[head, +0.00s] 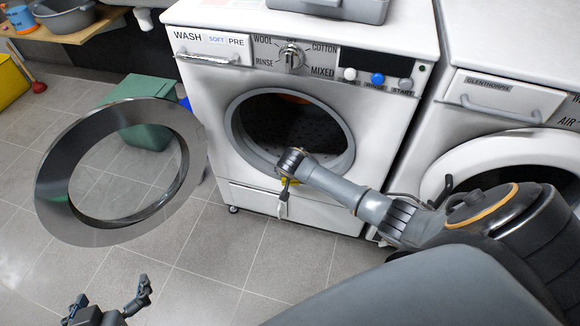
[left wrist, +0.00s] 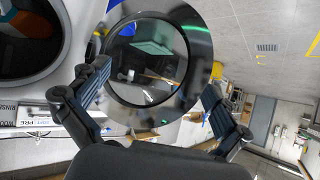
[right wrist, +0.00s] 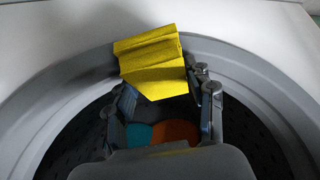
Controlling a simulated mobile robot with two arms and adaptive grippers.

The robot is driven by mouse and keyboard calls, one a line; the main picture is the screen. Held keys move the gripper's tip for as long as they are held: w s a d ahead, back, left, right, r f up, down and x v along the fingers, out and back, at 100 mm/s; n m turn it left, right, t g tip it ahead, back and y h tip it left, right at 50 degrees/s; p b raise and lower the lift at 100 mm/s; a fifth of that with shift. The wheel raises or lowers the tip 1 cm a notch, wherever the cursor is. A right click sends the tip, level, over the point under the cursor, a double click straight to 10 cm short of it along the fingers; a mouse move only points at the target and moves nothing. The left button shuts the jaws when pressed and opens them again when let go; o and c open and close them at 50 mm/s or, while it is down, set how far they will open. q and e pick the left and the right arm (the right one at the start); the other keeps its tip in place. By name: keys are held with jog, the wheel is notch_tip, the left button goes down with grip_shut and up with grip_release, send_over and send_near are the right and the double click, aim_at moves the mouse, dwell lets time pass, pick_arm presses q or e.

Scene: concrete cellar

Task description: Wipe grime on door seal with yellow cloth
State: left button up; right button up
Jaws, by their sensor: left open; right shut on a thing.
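The white washing machine (head: 190,110) has its round door (head: 60,170) swung open to the left. The grey door seal (head: 347,160) rings the dark drum opening; it also shows as a grey band in the right wrist view (right wrist: 55,85). My right gripper (head: 288,178) is at the lower rim of the opening, shut on the folded yellow cloth (right wrist: 152,65). The cloth overlaps the seal in the right wrist view; I cannot tell whether they touch. No grime is clearly visible. My left gripper (head: 110,292) is open and empty, below the door in the head view.
Orange (right wrist: 176,131) and teal items lie inside the drum. A second white machine (head: 500,130) stands close on the right. A green bin (head: 143,100) stands behind the open door. A wooden shelf (head: 92,30) holds a grey basin (head: 65,15). The tiled floor in front is clear.

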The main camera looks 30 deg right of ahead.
jog(key=shift+w+d+f, duration=0.1)
jog(key=shift+w+d, duration=0.55)
jog(key=shift+d, duration=0.15)
pick_arm(q)
jog(key=shift+w+d+r+t+h+b, duration=0.15)
jog(key=shift+w+d+r+t+b, duration=0.1)
jog(key=shift+w+r+t, duration=0.45)
jog(key=shift+w+d+r+t+h+b, duration=0.2)
jog(key=shift+w+r+t, duration=0.25)
jog(key=shift+r, duration=0.4)
pick_arm(e)
jog(key=shift+w+d, duration=0.6)
jog(key=shift+d, duration=0.2)
pick_arm(q)
jog(key=shift+f, duration=0.1)
